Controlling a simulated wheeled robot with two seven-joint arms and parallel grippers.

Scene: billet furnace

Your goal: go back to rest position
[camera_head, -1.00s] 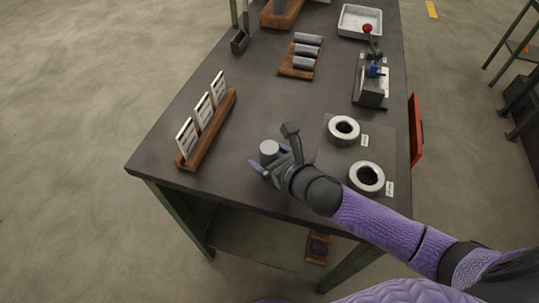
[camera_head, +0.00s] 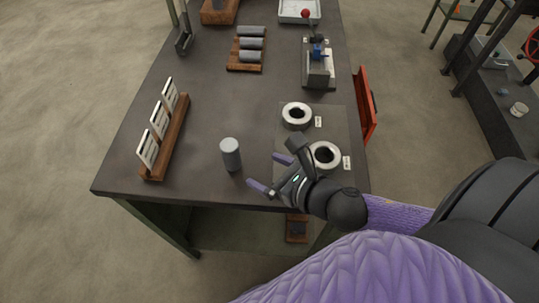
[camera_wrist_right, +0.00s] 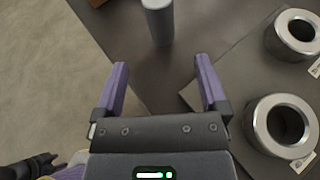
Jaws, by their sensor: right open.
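My right gripper (camera_head: 268,172) is open and empty near the front edge of the dark table (camera_head: 240,100). Its two purple fingers also show spread apart in the right wrist view (camera_wrist_right: 160,88). A grey cylindrical billet (camera_head: 231,155) stands upright on the table, just left of the fingertips and apart from them. It shows beyond the fingers in the wrist view (camera_wrist_right: 158,22). My left gripper does not show in the head view.
Two metal rings (camera_head: 297,116) (camera_head: 325,156) sit on a plate right of the gripper. A wooden rack (camera_head: 168,140) with white cards stands left. Several billets lie on a wooden tray (camera_head: 234,67) behind. A blue-and-red device (camera_head: 318,68) stands at the back right; a red panel (camera_head: 365,105) juts out right.

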